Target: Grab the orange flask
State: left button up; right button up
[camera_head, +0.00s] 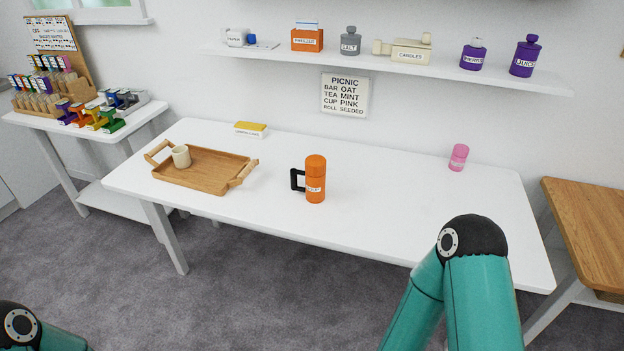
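The orange flask (316,180) stands upright on the white table (400,206), near its middle. It has a black handle on its left side and a white label low on its body. Neither gripper shows in the head view. A teal link of my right arm comes in at the lower right, in front of the table's front edge. A small part of my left arm shows in the bottom left corner.
A wooden tray (203,187) with a cream cup (181,156) lies left of the flask. A yellow-and-white box (251,129) sits at the back edge, and a pink container (458,157) stands at right. A wall shelf (400,69) holds labelled jars. The table around the flask is clear.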

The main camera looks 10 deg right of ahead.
aim_at(315, 186)
jog(key=i, duration=0.9)
